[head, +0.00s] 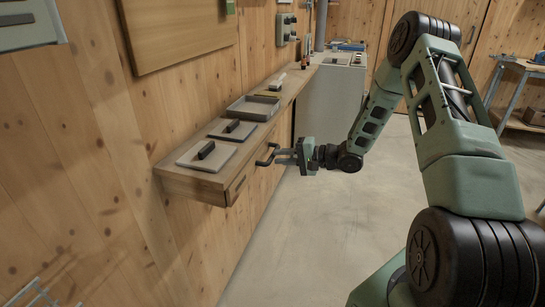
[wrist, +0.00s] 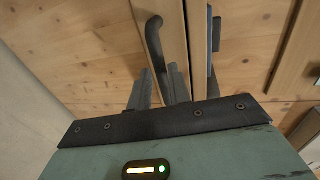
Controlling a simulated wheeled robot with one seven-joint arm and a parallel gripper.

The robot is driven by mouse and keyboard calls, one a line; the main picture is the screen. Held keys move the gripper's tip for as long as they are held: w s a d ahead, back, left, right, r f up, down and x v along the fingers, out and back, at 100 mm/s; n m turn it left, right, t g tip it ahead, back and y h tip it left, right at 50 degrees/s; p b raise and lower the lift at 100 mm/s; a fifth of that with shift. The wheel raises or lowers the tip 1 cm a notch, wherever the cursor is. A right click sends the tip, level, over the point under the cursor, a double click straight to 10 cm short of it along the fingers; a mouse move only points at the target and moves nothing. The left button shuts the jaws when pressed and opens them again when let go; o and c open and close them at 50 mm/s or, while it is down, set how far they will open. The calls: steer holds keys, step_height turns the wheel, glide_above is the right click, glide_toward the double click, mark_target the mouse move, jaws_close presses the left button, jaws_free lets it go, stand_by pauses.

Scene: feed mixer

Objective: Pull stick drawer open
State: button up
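A narrow wooden wall shelf (head: 190,182) has drawer fronts along its side. A dark bar handle (head: 267,155) sticks out from one drawer front; it also shows in the wrist view (wrist: 154,40). I see no label that tells which drawer is the stick drawer. My gripper (head: 278,155) is level with this handle, just to its right in the head view.
Another drawer front (head: 237,188) sits nearer, at the shelf's end. The shelf top holds two flat boards with dark blocks (head: 206,150) and a grey tray (head: 252,107). A white cabinet (head: 328,100) stands beyond. The floor (head: 335,230) beside the shelf is clear.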

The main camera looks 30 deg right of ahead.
mark_target(273, 157)
steer(key=shift+x, duration=1.75)
jaws_close()
steer(key=shift+s, duration=0.1)
steer(key=f+p+v, duration=0.1)
steer(key=p+v, duration=0.1)
steer(key=v, duration=0.5)
steer(key=f+p+v, duration=0.2)
steer(key=p+v, duration=0.1)
steer(key=v, duration=0.5)
steer(key=shift+s+d+p, duration=0.35)
steer(key=shift+s+d, duration=0.05)
steer(key=shift+f, duration=0.1)
jaws_free()
